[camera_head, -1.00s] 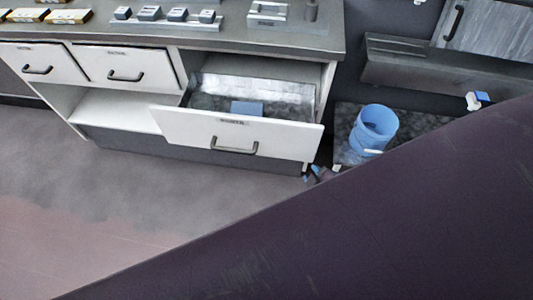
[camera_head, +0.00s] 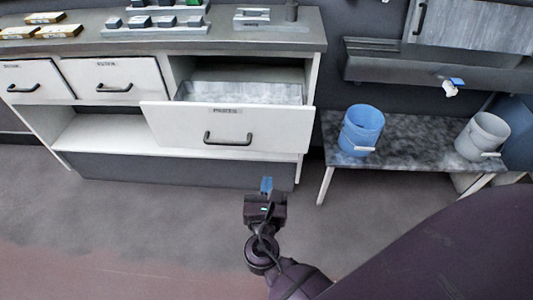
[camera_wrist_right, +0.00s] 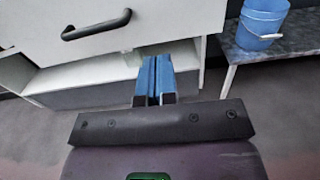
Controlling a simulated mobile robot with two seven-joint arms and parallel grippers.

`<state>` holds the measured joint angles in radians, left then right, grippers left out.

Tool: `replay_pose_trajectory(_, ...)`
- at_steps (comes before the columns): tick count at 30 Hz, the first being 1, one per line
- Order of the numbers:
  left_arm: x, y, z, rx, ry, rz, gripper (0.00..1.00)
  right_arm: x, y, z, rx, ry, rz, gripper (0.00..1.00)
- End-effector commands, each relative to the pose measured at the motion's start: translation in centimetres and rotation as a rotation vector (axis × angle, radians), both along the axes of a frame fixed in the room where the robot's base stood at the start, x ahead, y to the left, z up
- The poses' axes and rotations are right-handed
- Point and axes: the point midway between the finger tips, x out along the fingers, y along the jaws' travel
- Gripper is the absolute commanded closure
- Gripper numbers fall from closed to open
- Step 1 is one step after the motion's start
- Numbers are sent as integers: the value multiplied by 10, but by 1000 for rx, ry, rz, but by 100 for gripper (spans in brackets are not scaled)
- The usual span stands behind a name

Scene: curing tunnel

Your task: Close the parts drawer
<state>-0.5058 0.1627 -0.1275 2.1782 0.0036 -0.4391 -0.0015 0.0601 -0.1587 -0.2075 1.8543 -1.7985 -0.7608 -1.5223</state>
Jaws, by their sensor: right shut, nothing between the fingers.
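The parts drawer (camera_head: 178,130) is a white drawer with a label and a dark bar handle (camera_head: 228,138). It stands partly pulled out of the bench, and part of its grey inside shows behind the front. My right gripper (camera_head: 266,186) is shut and empty, its blue fingers pointing at the bench, below and to the right of the handle. In the right wrist view the shut fingers (camera_wrist_right: 153,68) are below the drawer front (camera_wrist_right: 165,22), with the handle (camera_wrist_right: 97,25) to their upper left. No contact with the drawer shows. My left gripper is not in view.
Two shut drawers (camera_head: 112,75) are to the left, above an open shelf (camera_head: 110,133). The bench top (camera_head: 225,38) holds small parts. A low table (camera_head: 410,130) at the right carries a blue bucket (camera_head: 361,130) and a grey bucket (camera_head: 482,136). Floor in front is free.

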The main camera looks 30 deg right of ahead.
Motion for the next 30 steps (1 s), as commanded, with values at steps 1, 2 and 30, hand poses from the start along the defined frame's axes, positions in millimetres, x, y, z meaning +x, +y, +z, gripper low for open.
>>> replay_pose_trajectory(1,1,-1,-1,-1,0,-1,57,2,1,0,-18,4,-1,100)
replay_pose_trajectory(2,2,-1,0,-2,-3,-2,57,3,1,1,-27,4,-2,100)
replay_pose_trajectory(30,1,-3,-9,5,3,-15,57,111,-72,1,-32,5,-1,100)
